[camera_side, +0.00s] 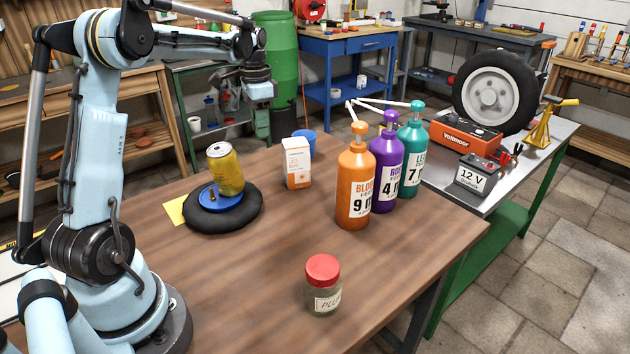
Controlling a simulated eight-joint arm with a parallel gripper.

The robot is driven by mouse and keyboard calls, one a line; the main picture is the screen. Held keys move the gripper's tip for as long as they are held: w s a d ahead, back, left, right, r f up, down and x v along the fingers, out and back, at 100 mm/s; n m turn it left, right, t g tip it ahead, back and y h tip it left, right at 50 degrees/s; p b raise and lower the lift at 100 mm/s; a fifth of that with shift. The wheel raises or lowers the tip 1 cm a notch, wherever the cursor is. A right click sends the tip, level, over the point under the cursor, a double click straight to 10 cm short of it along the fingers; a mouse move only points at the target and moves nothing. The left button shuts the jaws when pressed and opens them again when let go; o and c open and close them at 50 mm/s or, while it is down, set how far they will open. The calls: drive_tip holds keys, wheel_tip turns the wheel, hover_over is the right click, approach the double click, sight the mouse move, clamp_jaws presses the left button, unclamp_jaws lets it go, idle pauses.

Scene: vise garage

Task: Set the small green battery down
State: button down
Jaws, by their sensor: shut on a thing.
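My gripper (262,118) hangs in the air beyond the back edge of the wooden table, in front of the green barrel. It points down and is shut on a small greenish thing, which I take to be the small green battery. The battery is tiny here and blends with the fingers and the barrel, so its outline is hard to tell.
The wooden table (235,290) has free room at its front and middle. On it are a yellow can (225,168) by a blue dish (222,202) on a black ring (200,222), a white-orange box (297,165), several pump bottles (356,190) and a red-lidded jar (323,285).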

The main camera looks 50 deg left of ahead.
drive_tip(key=s+d+r+n, duration=0.1)
drive_tip(key=s+d+r, duration=0.1)
drive_tip(key=d, duration=1.1)
drive_tip(key=s+d+r+n, duration=0.1)
drive_tip(key=d+r, duration=0.1)
drive_tip(key=d, duration=1.1)
drive_tip(key=w+d+f, duration=0.3)
drive_tip(key=w+d, duration=0.1)
drive_tip(key=d, duration=0.5)
drive_tip(key=w+d+f, duration=0.3)
drive_tip(key=d, duration=0.7)
hover_over(402, 236)
wheel_tip(402, 236, down, 6)
drive_tip(key=shift+w+f, duration=0.1)
drive_tip(key=shift+f, duration=2.1)
drive_tip(key=shift+f, duration=0.15)
drive_tip(key=c, duration=0.9)
unclamp_jaws()
